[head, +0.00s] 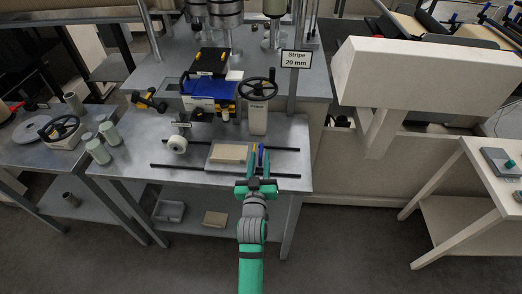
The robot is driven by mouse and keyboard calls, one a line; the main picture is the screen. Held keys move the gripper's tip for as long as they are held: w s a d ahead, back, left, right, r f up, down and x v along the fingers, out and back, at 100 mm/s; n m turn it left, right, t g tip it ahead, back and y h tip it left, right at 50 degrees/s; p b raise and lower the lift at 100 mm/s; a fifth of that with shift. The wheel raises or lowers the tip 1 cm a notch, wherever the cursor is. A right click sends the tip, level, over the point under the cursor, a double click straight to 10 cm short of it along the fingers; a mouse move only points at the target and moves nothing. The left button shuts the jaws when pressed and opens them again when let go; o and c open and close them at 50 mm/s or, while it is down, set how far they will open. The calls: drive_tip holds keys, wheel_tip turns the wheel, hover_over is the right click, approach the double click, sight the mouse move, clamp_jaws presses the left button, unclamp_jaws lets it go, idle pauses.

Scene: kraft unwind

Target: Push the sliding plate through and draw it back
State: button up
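A flat beige plate (229,153) lies on the metal bench between two dark rails (180,168) that run left to right. It looks like the sliding plate. My gripper (259,160) reaches over the bench's front edge, just right of the plate. Small yellow and blue upright parts show at its fingers. I cannot tell whether they are between the fingers or behind them, or whether the fingers touch the plate. The finger gap is too small to judge.
A black handwheel (257,89) on a beige post stands behind the gripper. A blue block (209,88) and a white roller (177,144) are to the left. A "Stripe 20 mm" sign (296,59) stands behind. The bench's right end is mostly clear.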

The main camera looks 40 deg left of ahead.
drive_tip(key=shift+x, duration=2.1)
clamp_jaws()
